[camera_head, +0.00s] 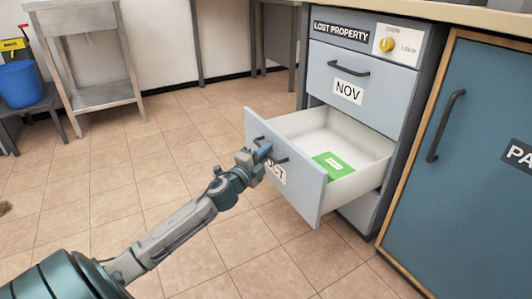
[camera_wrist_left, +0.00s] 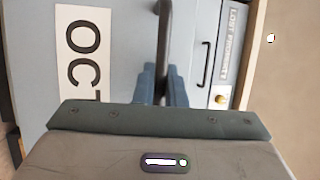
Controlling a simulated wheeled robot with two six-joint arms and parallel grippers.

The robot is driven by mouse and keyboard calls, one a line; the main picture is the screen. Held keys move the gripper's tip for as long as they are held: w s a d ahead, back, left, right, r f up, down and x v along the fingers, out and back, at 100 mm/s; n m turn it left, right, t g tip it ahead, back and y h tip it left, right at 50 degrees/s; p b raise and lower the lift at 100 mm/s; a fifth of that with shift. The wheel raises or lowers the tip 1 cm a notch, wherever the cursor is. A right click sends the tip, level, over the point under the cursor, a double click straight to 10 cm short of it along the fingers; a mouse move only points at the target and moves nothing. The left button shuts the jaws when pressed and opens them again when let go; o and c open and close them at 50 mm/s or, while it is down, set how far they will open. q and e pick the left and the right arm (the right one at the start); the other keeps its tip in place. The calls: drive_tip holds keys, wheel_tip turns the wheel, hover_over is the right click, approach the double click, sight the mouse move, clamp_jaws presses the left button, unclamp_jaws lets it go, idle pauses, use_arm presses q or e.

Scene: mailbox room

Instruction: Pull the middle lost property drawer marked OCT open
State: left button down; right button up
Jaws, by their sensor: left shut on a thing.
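The middle lost property drawer (camera_head: 285,170), with an OCT label, stands pulled out well clear of the cabinet. A green item with a white patch (camera_head: 333,166) lies inside on its pale floor. My left gripper (camera_head: 262,155) is shut on the dark bar handle of this drawer. In the left wrist view the handle (camera_wrist_left: 164,40) runs between the fingers, beside the OCT label (camera_wrist_left: 82,50). The fingers hide part of the handle and label in the head view. My right gripper is not in view.
The NOV drawer (camera_head: 358,82) above is shut, under a knob (camera_head: 387,44) on the LOST PROPERTY panel. A blue cupboard door (camera_head: 470,150) stands at right. A grey metal table (camera_head: 85,50) and blue bucket (camera_head: 19,84) stand at the far left. The tiled floor between is clear.

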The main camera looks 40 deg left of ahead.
use_arm(q)
drive_tip(key=c, duration=1.8)
unclamp_jaws()
drive_tip(key=shift+s+f+b, duration=0.25)
drive_tip(key=shift+s+f, duration=0.1)
drive_tip(key=shift+s, duration=1.45)
drive_tip(key=shift+s+f+b, duration=0.2)
drive_tip(key=shift+s+f, duration=0.1)
drive_tip(key=shift+s, duration=1.45)
drive_tip(key=shift+s+f+b, duration=0.25)
drive_tip(key=shift+s+f, duration=0.1)
drive_tip(key=shift+s, duration=1.45)
drive_tip(key=shift+d, duration=0.1)
